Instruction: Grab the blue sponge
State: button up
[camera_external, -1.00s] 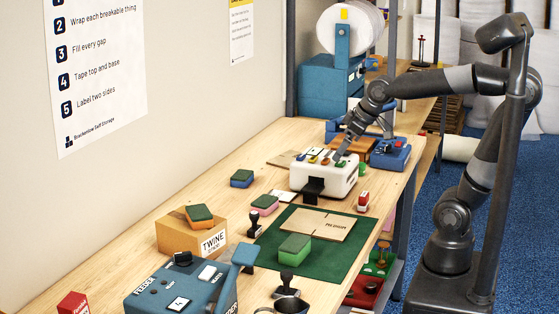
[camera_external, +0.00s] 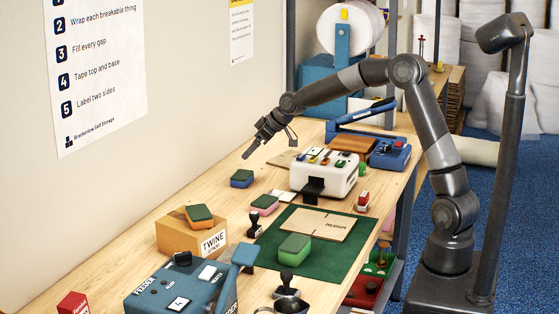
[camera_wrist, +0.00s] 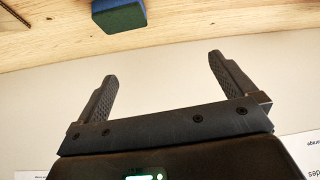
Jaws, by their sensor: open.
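The blue sponge (camera_external: 241,179) has a dark green top and lies on the wooden table near the wall, left of the white machine. In the wrist view the sponge (camera_wrist: 119,14) shows at the top edge, partly cut off, beyond the fingertips. My gripper (camera_external: 252,152) is open and empty. It hangs in the air above and slightly to the right of the sponge in the external view, apart from it. In the wrist view its two fingers (camera_wrist: 161,75) stand wide apart with nothing between them.
Other sponges are a pink one (camera_external: 267,202), a green one (camera_external: 295,246) on the green mat (camera_external: 269,262), and an orange one (camera_external: 199,216) on the twine box (camera_external: 177,238). A white machine (camera_external: 312,177) stands right of the blue sponge. The wall is close behind it.

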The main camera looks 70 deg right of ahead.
jog(key=t, duration=0.1)
send_over(243, 174)
jog(key=s, duration=0.2)
jog(key=shift+m, duration=0.4)
notch_tip(243, 174, down, 5)
jog(key=shift+a+f, duration=0.1)
jog(key=shift+f, duration=0.1)
jog(key=f, duration=0.2)
jog(key=w+f, duration=0.1)
jog(key=f, duration=0.5)
jog(key=shift+w+a, duration=0.1)
jog(key=shift+w, duration=0.05)
jog(key=shift+w+f, duration=0.5)
jog(key=c, duration=0.9)
